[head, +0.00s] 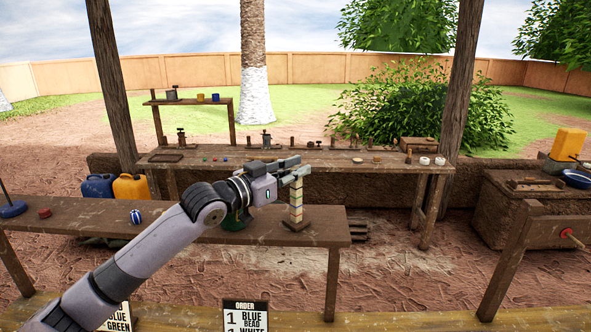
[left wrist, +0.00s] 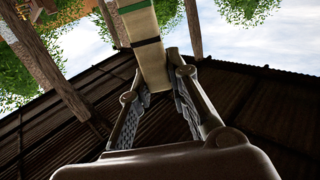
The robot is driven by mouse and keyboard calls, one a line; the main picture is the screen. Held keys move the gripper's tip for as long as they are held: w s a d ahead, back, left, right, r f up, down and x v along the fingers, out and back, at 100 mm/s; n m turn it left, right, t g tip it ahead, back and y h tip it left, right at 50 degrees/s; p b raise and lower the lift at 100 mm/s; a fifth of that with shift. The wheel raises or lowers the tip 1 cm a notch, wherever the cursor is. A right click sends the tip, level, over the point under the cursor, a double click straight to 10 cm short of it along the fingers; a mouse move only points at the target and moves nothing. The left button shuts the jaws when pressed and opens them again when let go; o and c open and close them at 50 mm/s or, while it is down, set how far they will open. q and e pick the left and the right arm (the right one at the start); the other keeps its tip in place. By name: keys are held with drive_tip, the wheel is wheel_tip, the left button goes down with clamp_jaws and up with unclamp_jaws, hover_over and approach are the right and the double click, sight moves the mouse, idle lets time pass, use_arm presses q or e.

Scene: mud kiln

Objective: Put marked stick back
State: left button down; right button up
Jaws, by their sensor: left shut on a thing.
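The marked stick (head: 296,205) is pale, with darker bands across it, and is roughly upright in the head view. My left gripper (head: 294,172) is shut on its upper part. In the left wrist view the stick (left wrist: 150,60) runs between the two fingers (left wrist: 166,100), with a green band and a dark line on it. A small dark wooden base (head: 296,226) is at the stick's lower end, near the right end of the front bench (head: 320,233). I cannot tell whether the stick is seated in it. My right gripper is not in view.
A green round thing (head: 232,222) is beside the base, partly behind my arm. A blue-and-white striped bead (head: 135,216) and a red piece (head: 45,213) lie on the bench's left part. The back bench (head: 340,163) holds several small items. An order sign (head: 246,318) stands in front.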

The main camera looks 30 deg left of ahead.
use_arm(q)
drive_tip(key=c, duration=1.7)
unclamp_jaws()
drive_tip(key=shift+f, duration=0.1)
drive_tip(key=shift+o, duration=0.9)
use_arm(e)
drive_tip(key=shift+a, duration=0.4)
